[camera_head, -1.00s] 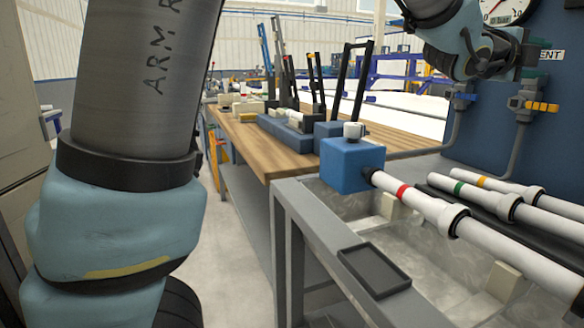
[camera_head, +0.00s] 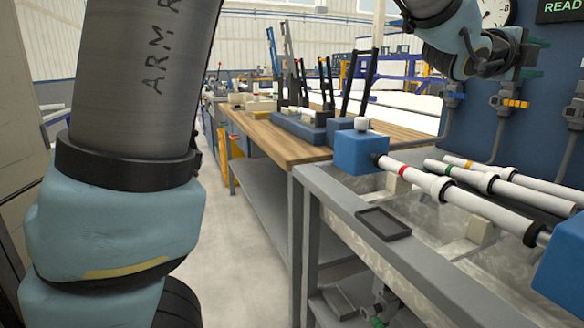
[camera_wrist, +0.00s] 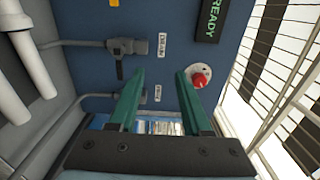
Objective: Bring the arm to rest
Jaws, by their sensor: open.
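My gripper (camera_wrist: 158,100) shows in the wrist view with its two green fingers spread apart and nothing between them. Beyond the fingers is a blue panel with a red button (camera_wrist: 200,82) and a lit READY sign (camera_wrist: 211,20). In the head view my arm reaches across the top right, and the gripper end (camera_head: 528,60) is partly hidden behind the wrist. It is raised in front of the blue panel (camera_head: 545,105), above the pipes. I cannot tell its exact distance from the panel.
White pipes with red, green and yellow bands (camera_head: 440,185) lie over a grey trough. The red-banded one meets a blue block (camera_head: 360,152). A small dark tray (camera_head: 383,223) sits on the trough's edge. A wooden bench (camera_head: 275,140) holds tools. Valves (camera_head: 508,102) stick out from the panel.

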